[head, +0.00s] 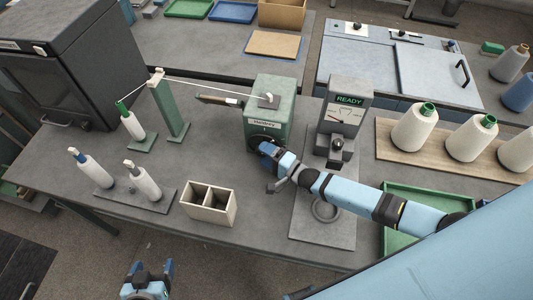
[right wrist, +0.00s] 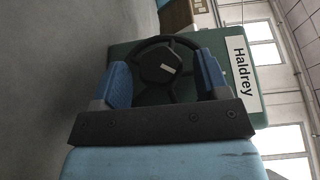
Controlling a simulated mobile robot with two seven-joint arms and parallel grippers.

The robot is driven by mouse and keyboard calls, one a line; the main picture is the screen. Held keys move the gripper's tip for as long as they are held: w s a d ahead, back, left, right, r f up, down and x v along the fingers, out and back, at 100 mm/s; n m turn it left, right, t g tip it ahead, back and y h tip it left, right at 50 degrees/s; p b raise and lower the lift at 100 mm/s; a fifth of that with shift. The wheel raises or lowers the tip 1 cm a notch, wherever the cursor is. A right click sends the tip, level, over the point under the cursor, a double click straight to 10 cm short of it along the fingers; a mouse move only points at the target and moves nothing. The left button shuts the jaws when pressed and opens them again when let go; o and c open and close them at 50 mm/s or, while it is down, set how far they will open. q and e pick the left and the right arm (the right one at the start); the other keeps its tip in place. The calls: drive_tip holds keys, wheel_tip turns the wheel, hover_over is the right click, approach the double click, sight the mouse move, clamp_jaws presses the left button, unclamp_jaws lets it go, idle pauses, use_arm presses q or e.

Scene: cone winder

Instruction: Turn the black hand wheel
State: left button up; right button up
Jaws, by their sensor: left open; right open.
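The black hand wheel (right wrist: 165,64) is on the face of the green machine housing (head: 270,97) labelled Haldrey. In the right wrist view the wheel has a dark rim, spokes and a hub with a pale mark. My right gripper (right wrist: 163,68) is open, with one blue finger on each side of the wheel. Whether the fingers touch the rim I cannot tell. In the head view my right gripper (head: 266,148) is at the housing's front and hides part of the wheel. My left gripper (head: 152,267) is open and empty in front of the table's front edge.
A two-compartment box (head: 209,204) stands left of my right gripper. Yarn cones stand on pegs (head: 145,184) at the left and on a wooden board (head: 385,150) at the right. A thread runs from a green post (head: 168,105) to the housing. A READY gauge (head: 346,110) stands right of it.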

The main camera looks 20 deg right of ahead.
drive_tip(key=c, duration=0.9)
drive_tip(key=t+b, duration=0.1)
drive_tip(key=b, duration=0.2)
drive_tip(key=shift+f+m+y, duration=0.3)
drive_tip(key=shift+f, duration=0.05)
drive_tip(key=shift+r, duration=0.25)
drive_tip(key=o, duration=0.8)
drive_tip(key=shift+c, duration=0.2)
drive_tip(key=shift+o, duration=0.7)
